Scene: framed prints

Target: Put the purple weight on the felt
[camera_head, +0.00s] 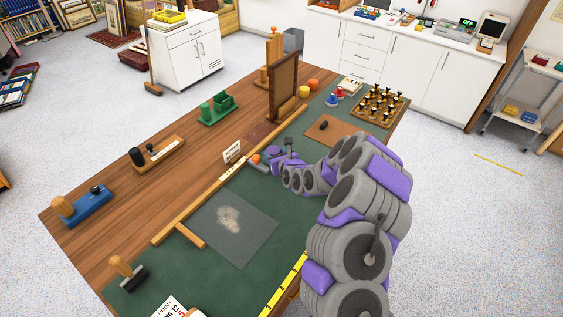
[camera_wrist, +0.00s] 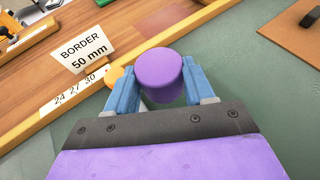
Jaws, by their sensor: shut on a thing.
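The purple weight (camera_wrist: 160,72) is a short cylinder with a rounded top edge. In the wrist view it stands between the two blue fingers of my gripper (camera_wrist: 162,88), which are shut on it. In the head view my gripper (camera_head: 268,160) is beside the wooden rail at mid-table, and the weight is small and hard to separate from my purple wrist parts. A dark grey sheet (camera_head: 255,233) with a pale worn patch, which looks like the felt, lies on the green mat, nearer and to the left of my gripper. Whether the weight touches the mat is unclear.
A wooden rail (camera_head: 208,202) runs along the mat's left side. A "BORDER 50 mm" card (camera_wrist: 83,49) and an orange disc (camera_wrist: 115,76) are close to the fingers. An upright wooden frame (camera_head: 284,88) stands farther back. A stamp (camera_head: 127,270) stands at the near left.

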